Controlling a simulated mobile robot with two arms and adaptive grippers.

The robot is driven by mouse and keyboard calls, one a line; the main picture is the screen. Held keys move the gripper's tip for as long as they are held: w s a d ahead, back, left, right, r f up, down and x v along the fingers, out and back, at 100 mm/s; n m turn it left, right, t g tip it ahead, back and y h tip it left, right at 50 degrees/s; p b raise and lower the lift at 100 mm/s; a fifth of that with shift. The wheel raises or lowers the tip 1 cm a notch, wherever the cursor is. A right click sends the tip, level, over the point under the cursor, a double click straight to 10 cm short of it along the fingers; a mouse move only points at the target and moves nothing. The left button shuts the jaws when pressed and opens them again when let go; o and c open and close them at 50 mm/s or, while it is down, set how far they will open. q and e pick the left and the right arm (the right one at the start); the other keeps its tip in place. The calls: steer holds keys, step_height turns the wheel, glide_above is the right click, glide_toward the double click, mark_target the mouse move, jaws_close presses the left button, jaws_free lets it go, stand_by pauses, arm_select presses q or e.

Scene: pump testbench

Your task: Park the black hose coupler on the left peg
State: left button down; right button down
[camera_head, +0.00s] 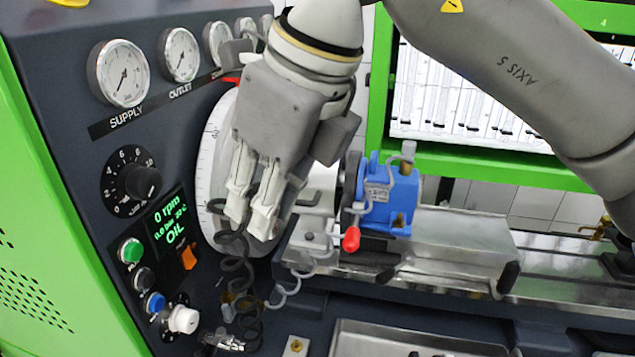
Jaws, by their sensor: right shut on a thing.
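My right gripper (250,218) is in front of the large white dial, its fingers pointing down. It is shut on the black hose coupler, which the fingers mostly hide. The black coiled hose (236,265) hangs from just below the fingertips toward the bottom of the panel. A silver fitting (226,342) shows at the lower left, near the bottom of the coil. I cannot make out the left peg with certainty. My left gripper is not in view.
Gauges (122,73), a black knob (143,181) and buttons (131,250) cover the panel at left. A blue pump (391,196) with a red-tipped part (351,238) stands right of the gripper. A grey coiled hose (285,292) hangs close by. A metal tray (345,328) lies below.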

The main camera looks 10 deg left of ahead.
steer(key=shift+s+a, duration=0.2)
steer(key=shift+a, duration=0.3)
